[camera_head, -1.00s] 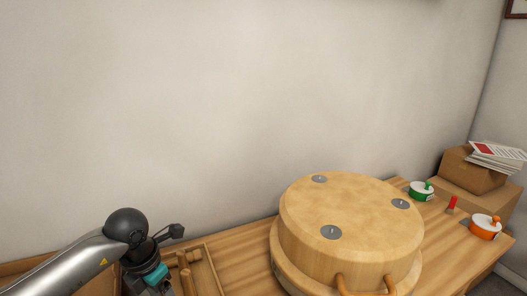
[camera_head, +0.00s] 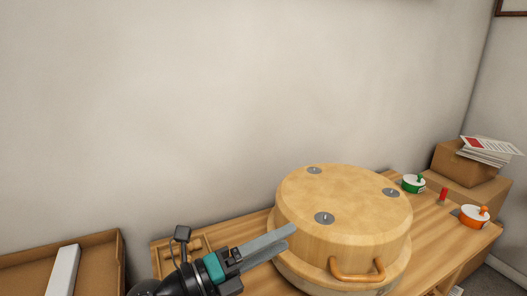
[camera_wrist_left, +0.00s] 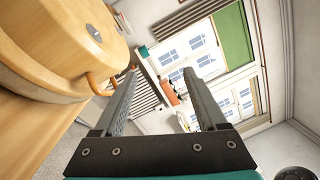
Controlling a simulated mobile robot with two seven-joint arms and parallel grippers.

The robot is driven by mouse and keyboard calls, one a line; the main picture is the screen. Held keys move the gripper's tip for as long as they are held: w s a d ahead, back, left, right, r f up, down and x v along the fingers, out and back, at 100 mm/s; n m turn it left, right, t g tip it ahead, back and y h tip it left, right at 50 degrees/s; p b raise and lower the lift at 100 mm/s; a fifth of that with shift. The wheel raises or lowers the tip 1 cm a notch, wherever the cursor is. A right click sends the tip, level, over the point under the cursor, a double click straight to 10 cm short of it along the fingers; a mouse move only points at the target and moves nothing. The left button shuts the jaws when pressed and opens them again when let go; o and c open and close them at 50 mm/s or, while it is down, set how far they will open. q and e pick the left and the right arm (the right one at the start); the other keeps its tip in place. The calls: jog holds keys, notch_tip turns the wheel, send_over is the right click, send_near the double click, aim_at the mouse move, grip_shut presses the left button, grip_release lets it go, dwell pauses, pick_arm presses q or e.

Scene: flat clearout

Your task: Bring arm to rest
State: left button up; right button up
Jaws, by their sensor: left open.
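My left gripper (camera_head: 290,238) comes in from the lower left in the head view, in front of the large round wooden piece (camera_head: 345,205) on the wooden table. In the left wrist view its two grey fingers (camera_wrist_left: 160,100) are apart with nothing between them. The round wooden piece (camera_wrist_left: 62,40) shows at the upper left there, beside the fingers, with a looped wooden handle (camera_wrist_left: 102,84). In the head view the fingertips overlap its near left side; I cannot tell whether they touch. My right gripper is in neither view.
Green (camera_head: 413,184) and orange (camera_head: 474,216) round containers and a small red item (camera_head: 443,194) are on the table's right. Papers (camera_head: 487,149) lie on cardboard boxes (camera_head: 466,165) behind. A wooden tray (camera_head: 196,243) is at the table's left. A cardboard box (camera_head: 100,250) holds a white item.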

pick_arm(q)
jog(key=w+a+r+n+t+y, duration=0.25)
jog(key=a+n+t+y, duration=0.8)
jog(key=n, duration=0.65)
jog(key=s+a+f+n+g+y, duration=0.3)
jog(key=a+f+n+g+y, duration=0.2)
jog(key=a+f+n+y, duration=0.5)
jog(key=s+d+f+n+g+h, duration=0.2)
jog(key=s+f+n+g+h, duration=0.3)
jog(key=s+f+g, duration=1)
jog(key=s+f+t+y, duration=0.1)
jog(key=s+f, duration=0.3)
jog(key=f, duration=0.8)
jog(key=s+f+t, duration=0.1)
jog(key=s+f, duration=0.3)
jog(key=f, duration=0.8)
jog(key=s+a+f, duration=0.2)
jog(key=s+f, duration=1)
jog(key=s, duration=0.2)
jog(key=shift+a+f+g, duration=0.15)
jog(key=shift+f+g, duration=0.05)
jog(key=shift+g, duration=0.25)
